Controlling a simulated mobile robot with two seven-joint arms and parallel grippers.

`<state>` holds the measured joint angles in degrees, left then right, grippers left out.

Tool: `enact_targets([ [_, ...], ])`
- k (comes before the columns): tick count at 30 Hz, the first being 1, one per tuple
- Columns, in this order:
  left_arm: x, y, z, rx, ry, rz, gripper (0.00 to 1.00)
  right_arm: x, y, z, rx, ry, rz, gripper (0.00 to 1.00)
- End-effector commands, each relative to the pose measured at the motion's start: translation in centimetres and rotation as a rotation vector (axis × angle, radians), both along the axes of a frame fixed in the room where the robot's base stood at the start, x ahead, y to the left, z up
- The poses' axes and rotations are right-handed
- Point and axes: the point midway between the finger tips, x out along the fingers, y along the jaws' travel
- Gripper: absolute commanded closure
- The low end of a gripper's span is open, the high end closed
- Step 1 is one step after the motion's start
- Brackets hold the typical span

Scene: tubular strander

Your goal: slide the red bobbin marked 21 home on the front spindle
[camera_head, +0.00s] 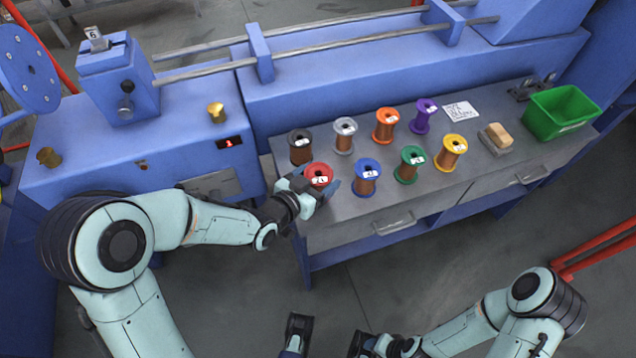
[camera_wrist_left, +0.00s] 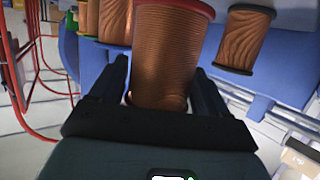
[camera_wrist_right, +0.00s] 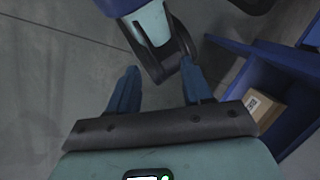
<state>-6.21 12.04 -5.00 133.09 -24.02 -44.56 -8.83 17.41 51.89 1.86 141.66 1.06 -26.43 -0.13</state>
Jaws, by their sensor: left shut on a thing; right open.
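The red bobbin marked 21 (camera_head: 319,176) is at the front left corner of the grey bench, wound with copper-coloured wire. My left gripper (camera_head: 314,190) is shut on it. In the left wrist view the bobbin (camera_wrist_left: 170,60) stands between the two fingers, its red rim at the top of the picture. I cannot tell whether its base touches the bench. My right gripper (camera_wrist_right: 157,85) is open and empty, low over the floor in front of the bench. I cannot make out which part is the front spindle.
Close by stand a blue bobbin (camera_head: 367,178), a dark bobbin (camera_head: 300,147) and several others. A sponge-like block (camera_head: 497,137) and green bin (camera_head: 562,112) are at the right. The blue machine (camera_head: 120,150) with brass knobs (camera_head: 216,112) is at the left. A drawer handle (camera_head: 394,222) juts out.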

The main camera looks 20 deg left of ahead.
Motion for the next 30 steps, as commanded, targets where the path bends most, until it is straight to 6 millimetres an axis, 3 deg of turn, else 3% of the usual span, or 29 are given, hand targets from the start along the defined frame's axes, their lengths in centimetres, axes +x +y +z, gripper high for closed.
enact_targets([
  [1,0.1,0.0,1.7,-0.002,-0.014,0.000,0.94,-0.4,0.2,0.5,0.005,0.009,0.004,0.50],
  [15,0.1,0.0,12.4,-0.002,-0.015,0.001,0.94,-2.0,0.7,2.8,0.022,0.059,0.022,0.50],
  [21,0.1,-0.1,15.4,-0.002,-0.012,-0.001,0.94,-2.3,0.7,3.2,0.023,0.067,0.023,0.50],
  [30,0.1,0.0,17.4,-0.003,-0.010,0.000,0.94,-2.3,0.6,3.8,0.023,0.069,0.022,0.50],
])
